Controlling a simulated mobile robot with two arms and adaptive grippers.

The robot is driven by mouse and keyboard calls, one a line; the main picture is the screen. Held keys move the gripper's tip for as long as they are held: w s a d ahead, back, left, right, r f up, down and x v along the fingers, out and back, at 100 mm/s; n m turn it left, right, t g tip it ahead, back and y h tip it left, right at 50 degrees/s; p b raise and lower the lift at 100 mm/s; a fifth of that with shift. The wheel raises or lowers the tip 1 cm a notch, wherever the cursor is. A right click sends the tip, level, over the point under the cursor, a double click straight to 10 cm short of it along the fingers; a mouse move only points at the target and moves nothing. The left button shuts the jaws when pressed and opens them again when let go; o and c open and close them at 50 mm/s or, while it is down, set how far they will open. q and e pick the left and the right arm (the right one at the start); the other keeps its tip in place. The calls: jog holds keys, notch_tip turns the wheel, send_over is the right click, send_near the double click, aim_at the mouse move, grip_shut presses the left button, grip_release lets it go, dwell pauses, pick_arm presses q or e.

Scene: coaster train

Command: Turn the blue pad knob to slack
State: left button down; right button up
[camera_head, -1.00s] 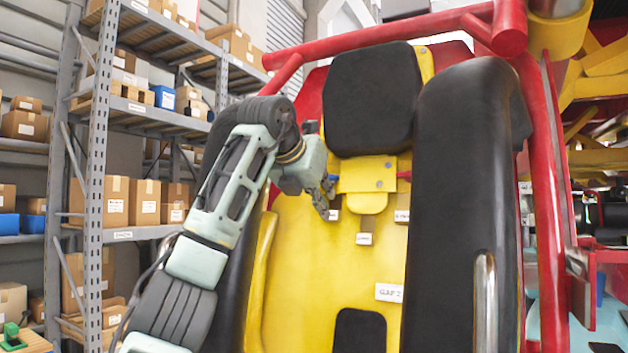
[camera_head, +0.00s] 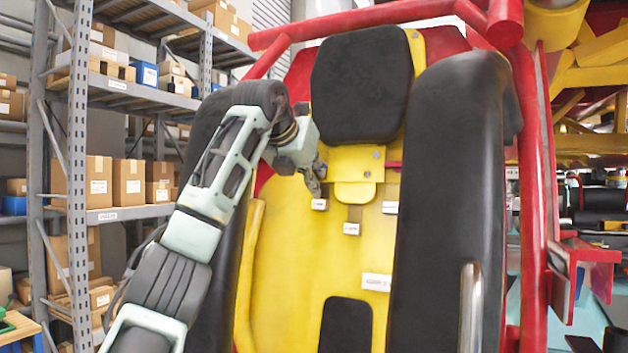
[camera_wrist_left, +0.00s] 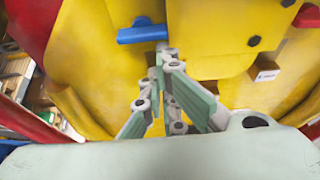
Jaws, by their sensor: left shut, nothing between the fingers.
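The blue knob (camera_wrist_left: 142,35) is a T-shaped handle on the yellow seat back. It shows at the upper middle of the left wrist view, its bar lying across the picture. My left gripper (camera_wrist_left: 163,52) is shut and empty, its fingertips pointing at the knob's right end. I cannot tell whether they touch it. In the head view my left gripper (camera_head: 316,188) is beside the yellow bracket under the headrest and hides the knob. My right gripper is out of view.
The black headrest (camera_head: 360,85) is just above the gripper. A thick black side bolster (camera_head: 450,200) stands at the right. Small white labels, including one lower down (camera_head: 377,282), are on the yellow seat back (camera_head: 290,290). Shelves with boxes (camera_head: 128,180) stand at the left.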

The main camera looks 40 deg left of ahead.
pick_arm(q)
jog(key=shift+w+d+n+b, duration=0.1)
jog(key=shift+d+n+b, duration=0.2)
jog(key=shift+b, duration=0.1)
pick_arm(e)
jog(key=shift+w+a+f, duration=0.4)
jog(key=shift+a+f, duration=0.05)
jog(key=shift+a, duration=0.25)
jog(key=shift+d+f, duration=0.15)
